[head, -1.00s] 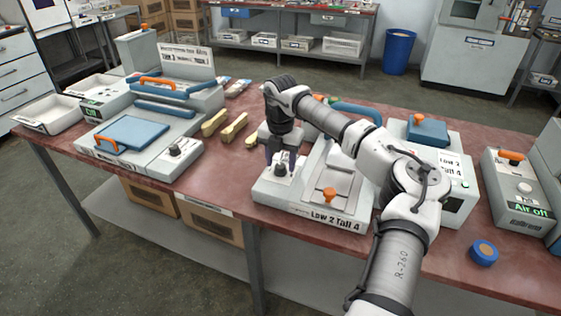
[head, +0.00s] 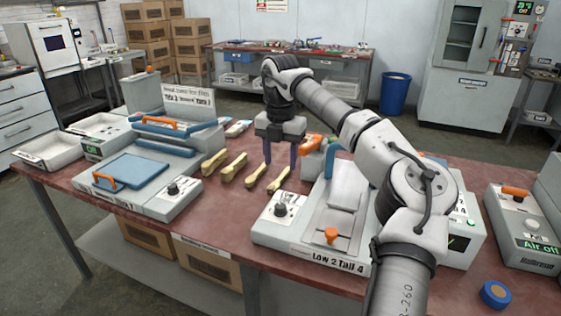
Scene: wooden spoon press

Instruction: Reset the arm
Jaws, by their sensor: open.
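My gripper (head: 281,160) is in the head view, raised above the table between the two presses. It points down, its two dark fingers apart with nothing between them. Its fingertips appear in front of the wooden spoon pieces, and I cannot tell the exact height. My arm reaches in from the lower right and hides part of the right press.
The right press (head: 320,258) reads "Low 2 Tall 4" and has a black knob (head: 283,205). The left press (head: 130,172) has a blue plate. Several spoon pieces (head: 233,168) lie between them. A blue roll (head: 495,294) lies at the right front. The red table (head: 215,215) is bare between the presses in front.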

